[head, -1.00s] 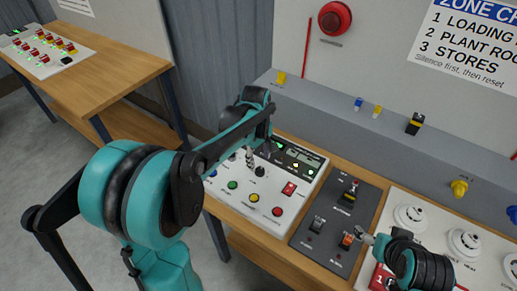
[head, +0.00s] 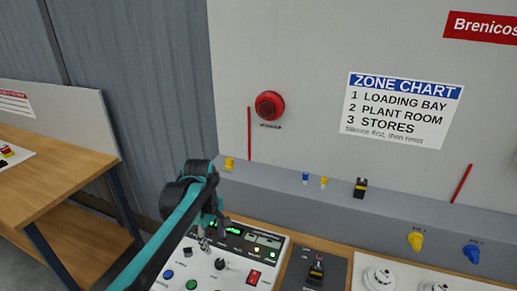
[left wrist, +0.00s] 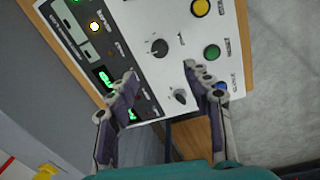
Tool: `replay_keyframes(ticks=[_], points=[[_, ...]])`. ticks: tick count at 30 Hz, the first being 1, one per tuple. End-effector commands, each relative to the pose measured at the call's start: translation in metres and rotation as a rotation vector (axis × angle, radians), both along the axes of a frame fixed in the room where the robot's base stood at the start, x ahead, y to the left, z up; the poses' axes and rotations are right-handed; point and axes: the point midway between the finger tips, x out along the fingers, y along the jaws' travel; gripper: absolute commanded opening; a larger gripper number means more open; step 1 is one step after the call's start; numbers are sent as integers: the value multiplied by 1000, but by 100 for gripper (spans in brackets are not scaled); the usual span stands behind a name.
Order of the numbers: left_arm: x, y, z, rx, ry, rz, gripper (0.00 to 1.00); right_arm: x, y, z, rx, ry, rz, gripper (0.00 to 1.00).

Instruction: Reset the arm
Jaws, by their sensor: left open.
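The white control panel (head: 236,277) has a dark strip with green displays (head: 232,230), a black knob (head: 220,263) and coloured buttons, including a red one (head: 254,276). My left gripper (head: 205,240) is over the panel's far left part, hiding some of it. In the left wrist view, my left gripper (left wrist: 160,78) has its fingers apart, with nothing held. A small dark knob (left wrist: 180,97) shows between the fingers, but I cannot tell whether they touch the panel. A larger knob (left wrist: 160,47), a green button (left wrist: 211,52) and a yellow button (left wrist: 200,7) lie beyond. My right gripper is not in view.
A grey ledge (head: 290,198) with small yellow, blue and black fittings runs behind the panel. A dark switch plate (head: 318,257) and white round detectors (head: 379,278) lie to the right. A red bell (head: 269,105) and zone chart (head: 402,108) are on the wall. A wooden table (head: 65,155) stands left.

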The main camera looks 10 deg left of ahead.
Motion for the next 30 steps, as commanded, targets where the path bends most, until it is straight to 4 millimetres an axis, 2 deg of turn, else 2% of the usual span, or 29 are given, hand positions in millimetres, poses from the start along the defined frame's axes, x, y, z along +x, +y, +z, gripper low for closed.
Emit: replay_keyframes(ticks=[5, 10, 15, 18, 24, 30], points=[[-28, -6, 7, 22, -79, -152, 51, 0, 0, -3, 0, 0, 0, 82], [-75, -13, 7, 94, -225, -441, 51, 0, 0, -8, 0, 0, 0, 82], [-120, -20, -6, 208, -365, -733, 51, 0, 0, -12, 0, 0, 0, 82], [-140, -22, -17, 281, -428, -877, 51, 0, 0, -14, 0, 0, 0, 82], [-160, -25, -34, 385, -500, -1052, 51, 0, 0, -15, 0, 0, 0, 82], [-164, -25, -37, 410, -513, -1090, 51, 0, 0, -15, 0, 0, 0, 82]])
